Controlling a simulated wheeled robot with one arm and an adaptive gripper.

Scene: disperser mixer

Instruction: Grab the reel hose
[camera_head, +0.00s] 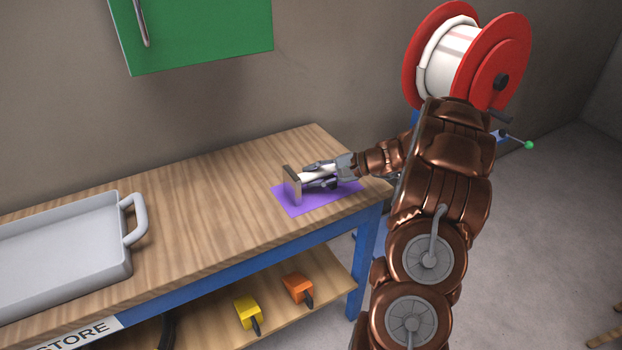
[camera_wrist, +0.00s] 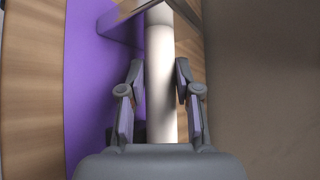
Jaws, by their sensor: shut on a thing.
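The white hose (camera_wrist: 160,100) runs lengthwise between the two fingers of my gripper (camera_wrist: 159,72) in the wrist view. In the head view my gripper (camera_head: 318,176) is low over the right end of the bench, around the white hose piece, shut on it. The far end of the hose meets a metal bracket (camera_head: 292,186) that stands on a purple mat (camera_head: 301,207). The reel (camera_head: 513,60), with red flanges and white hose wound on it, is at the upper right. The hose's path between bench and reel is hidden behind my arm.
The wooden bench (camera_head: 210,215) has a grey tray (camera_head: 118,250) at its left. Yellow (camera_head: 247,313) and orange (camera_head: 296,288) tools lie on the lower shelf. A green cabinet (camera_head: 200,35) hangs above. A green-tipped lever (camera_head: 524,143) sticks out below the reel. Bench middle is clear.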

